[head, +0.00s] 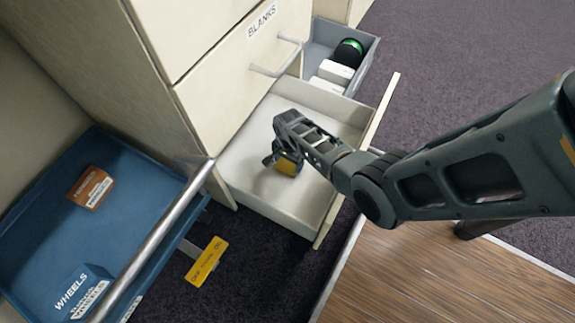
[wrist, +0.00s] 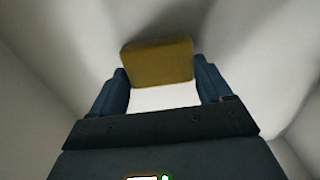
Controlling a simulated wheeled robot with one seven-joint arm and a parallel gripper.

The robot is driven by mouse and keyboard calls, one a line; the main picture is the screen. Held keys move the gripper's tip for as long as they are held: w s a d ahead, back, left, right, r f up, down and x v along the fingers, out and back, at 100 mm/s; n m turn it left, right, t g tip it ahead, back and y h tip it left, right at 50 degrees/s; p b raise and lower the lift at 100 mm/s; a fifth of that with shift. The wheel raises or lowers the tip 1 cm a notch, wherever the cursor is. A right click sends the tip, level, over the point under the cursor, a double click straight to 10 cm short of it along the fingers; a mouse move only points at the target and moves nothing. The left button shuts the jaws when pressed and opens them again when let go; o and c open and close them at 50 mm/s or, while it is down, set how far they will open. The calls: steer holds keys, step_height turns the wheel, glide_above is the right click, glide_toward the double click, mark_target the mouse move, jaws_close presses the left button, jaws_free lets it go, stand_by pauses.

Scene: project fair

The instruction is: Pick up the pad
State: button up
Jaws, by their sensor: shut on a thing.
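The pad (head: 287,166) is a small mustard-yellow block inside the open cream drawer (head: 248,178). It also shows in the wrist view (wrist: 157,63), spanning the space between my two fingers. My gripper (head: 281,158) reaches down into the drawer and is shut on the pad. In the wrist view my gripper (wrist: 160,80) has one dark finger at each end of the pad. My gripper covers part of the pad in the head view. I cannot tell whether the pad touches the drawer floor.
A closed drawer labelled BLANKS (head: 235,62) is above. A grey drawer (head: 367,62) behind holds white boxes and a black-green round thing. A blue tray (head: 110,185) with a brown box (head: 91,187) is at left. A yellow tag (head: 207,261) and a wooden surface (head: 440,275) are nearer.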

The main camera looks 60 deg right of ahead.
steer(key=shift+r+p, duration=0.45)
steer(key=shift+r, duration=0.15)
steer(key=r+p, duration=0.1)
steer(key=r, duration=0.1)
steer(key=r+p, duration=0.1)
steer(key=r, duration=0.1)
steer(key=shift+s+d+p, duration=0.15)
steer(key=shift+d+p, duration=0.05)
steer(key=shift+p, duration=0.2)
steer(key=s+d+r+p, duration=0.4)
steer(key=s+d+r, duration=0.1)
steer(key=s+d, duration=0.2)
steer(key=shift+d+r, duration=0.4)
steer(key=shift+d, duration=0.5)
